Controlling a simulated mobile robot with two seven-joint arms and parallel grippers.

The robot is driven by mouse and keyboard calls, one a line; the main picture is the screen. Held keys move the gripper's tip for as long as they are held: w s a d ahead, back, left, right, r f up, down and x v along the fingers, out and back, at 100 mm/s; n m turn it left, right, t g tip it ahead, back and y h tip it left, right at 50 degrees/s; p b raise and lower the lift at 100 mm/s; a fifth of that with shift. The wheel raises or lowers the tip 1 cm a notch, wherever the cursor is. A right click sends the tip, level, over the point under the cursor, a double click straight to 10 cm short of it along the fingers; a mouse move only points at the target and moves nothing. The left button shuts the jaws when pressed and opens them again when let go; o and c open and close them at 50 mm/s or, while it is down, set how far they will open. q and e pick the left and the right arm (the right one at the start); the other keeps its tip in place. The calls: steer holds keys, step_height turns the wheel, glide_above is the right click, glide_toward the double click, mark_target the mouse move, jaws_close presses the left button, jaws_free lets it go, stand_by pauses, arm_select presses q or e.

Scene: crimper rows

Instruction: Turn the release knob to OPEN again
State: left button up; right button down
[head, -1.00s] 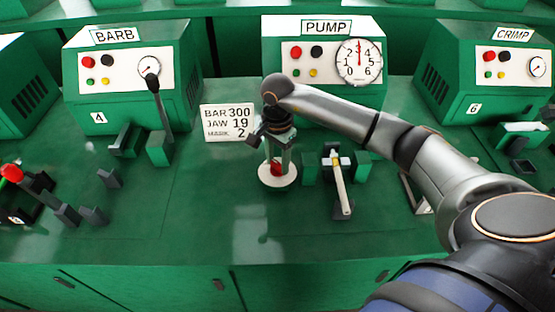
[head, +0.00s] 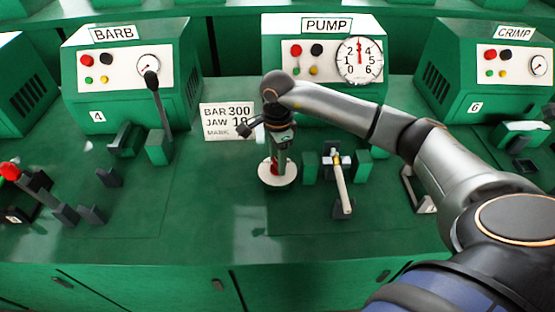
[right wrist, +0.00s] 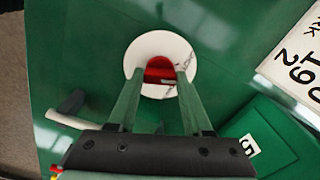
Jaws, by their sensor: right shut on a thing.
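The release knob (right wrist: 160,68) is red and sits on a round white dial plate (right wrist: 143,45) on the green bench. In the head view the white plate (head: 264,176) lies in front of the pump station, with a bit of the red knob (head: 275,168) showing. My right gripper (head: 277,165) points straight down over it. In the right wrist view the two fingers (right wrist: 158,78) close on the sides of the red knob. Faint marks show on the plate, but I cannot read them. My left gripper is not in view.
The pump station (head: 335,95) with its gauge (head: 359,60) stands behind. A pale-handled lever (head: 341,185) is right of the knob. The BARB station (head: 130,75) is left.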

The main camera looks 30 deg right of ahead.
steer(key=m, duration=1)
steer(key=shift+m, duration=1.8)
steer(key=shift+c, duration=1.6)
jaws_free()
steer(key=shift+r, duration=0.1)
step_height(320, 180, up, 12)
steer(key=shift+r+b, duration=0.2)
steer(key=shift+b, duration=0.25)
